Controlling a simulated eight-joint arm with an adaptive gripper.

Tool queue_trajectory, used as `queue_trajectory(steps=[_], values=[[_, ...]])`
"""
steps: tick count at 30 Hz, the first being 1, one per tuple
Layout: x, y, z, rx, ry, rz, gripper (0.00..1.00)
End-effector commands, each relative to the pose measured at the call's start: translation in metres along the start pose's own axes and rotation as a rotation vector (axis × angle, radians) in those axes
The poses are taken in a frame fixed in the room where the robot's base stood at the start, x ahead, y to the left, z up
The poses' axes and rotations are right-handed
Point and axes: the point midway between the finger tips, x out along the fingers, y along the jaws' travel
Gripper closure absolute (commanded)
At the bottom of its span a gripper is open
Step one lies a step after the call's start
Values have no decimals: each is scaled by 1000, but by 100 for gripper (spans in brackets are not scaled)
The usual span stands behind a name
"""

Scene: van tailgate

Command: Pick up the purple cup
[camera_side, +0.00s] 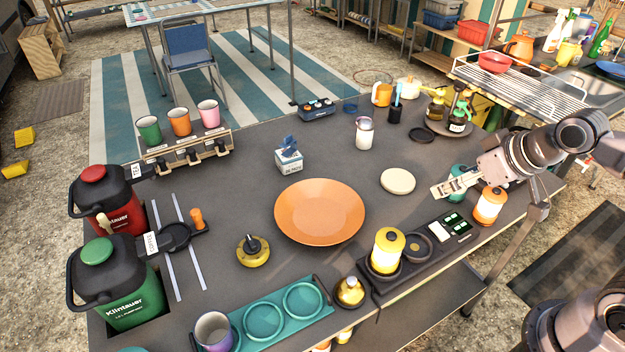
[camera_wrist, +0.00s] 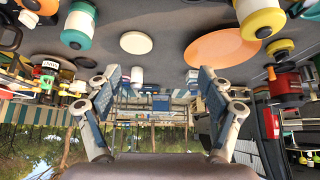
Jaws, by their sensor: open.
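The purple cup (camera_side: 213,332) stands upright at the near edge of the table, at the left end of a teal tray (camera_side: 258,311) with round recesses. Its lower part is cut off by the picture edge. I cannot make it out in the wrist view.
Green (camera_side: 120,285) and red (camera_side: 105,210) jugs stand at the left. Green, orange and pink (camera_side: 209,114) cups stand on a rack behind.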

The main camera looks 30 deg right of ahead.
Motion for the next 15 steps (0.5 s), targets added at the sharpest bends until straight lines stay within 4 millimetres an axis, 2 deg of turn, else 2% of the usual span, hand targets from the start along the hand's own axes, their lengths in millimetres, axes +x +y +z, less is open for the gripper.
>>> queue_trajectory(steps=[5, 11, 15], values=[[-3, -29, -30, -119, -49, -50, 20], [-3, -85, -71, -328, -134, -130, 20], [1, -132, -92, -479, -190, -184, 20]])
